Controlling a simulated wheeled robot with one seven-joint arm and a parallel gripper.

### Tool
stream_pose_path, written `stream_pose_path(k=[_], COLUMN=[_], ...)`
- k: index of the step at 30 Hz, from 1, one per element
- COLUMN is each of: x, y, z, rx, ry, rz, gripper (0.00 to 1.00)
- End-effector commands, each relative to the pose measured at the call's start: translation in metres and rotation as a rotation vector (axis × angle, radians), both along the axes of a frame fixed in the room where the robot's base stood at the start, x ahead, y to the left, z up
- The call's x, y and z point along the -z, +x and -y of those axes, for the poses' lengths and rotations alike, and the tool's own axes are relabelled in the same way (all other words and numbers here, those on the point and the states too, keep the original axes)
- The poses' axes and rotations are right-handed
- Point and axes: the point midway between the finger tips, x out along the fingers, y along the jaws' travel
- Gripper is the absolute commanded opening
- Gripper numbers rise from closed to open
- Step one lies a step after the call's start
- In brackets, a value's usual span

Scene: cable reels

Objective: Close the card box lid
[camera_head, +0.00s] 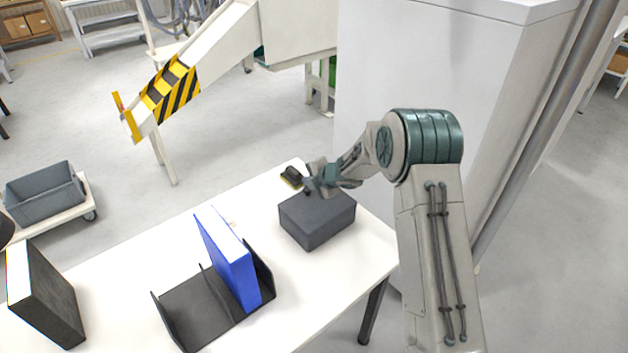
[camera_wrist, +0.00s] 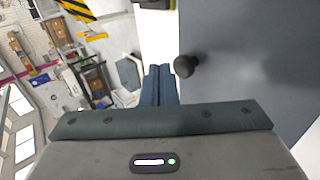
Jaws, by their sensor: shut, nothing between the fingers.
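The card box is a dark grey box (camera_head: 312,231) near the right end of the white table. Its lid (camera_head: 325,206) looks flat and level on top, with no gap that I can make out. In the wrist view the lid (camera_wrist: 245,60) fills the right side as a grey surface with a small black knob (camera_wrist: 185,66). My gripper (camera_head: 308,187) is at the far left edge of the box top. Its fingers (camera_wrist: 158,84) are together with nothing between them, beside the knob. I cannot tell whether they touch the lid.
A black and yellow-green item (camera_head: 292,177) lies behind the box. A black holder (camera_head: 205,308) with a blue binder (camera_head: 228,258) stands left of the box. A dark binder (camera_head: 45,295) stands farther left. A large white cabinet (camera_head: 430,80) rises behind my arm. Bare table (camera_head: 130,265) lies between the binders.

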Motion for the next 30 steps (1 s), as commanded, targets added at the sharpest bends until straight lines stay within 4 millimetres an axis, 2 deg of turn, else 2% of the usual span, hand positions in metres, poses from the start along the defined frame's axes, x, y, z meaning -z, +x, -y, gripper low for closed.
stream_pose_path(k=[6, 22, 26, 30], x=[0.008, 0.008, 0.004, -0.009], y=[0.0, 0.001, 0.0, 0.0], z=[-0.005, -0.006, -0.005, -0.005], rx=[-0.003, -0.004, -0.003, -0.004], ry=[0.0, 0.0, -0.001, 0.0], rz=[0.0, 0.0, 0.001, 0.001], gripper=[0.0, 0.0, 0.0, 0.0])
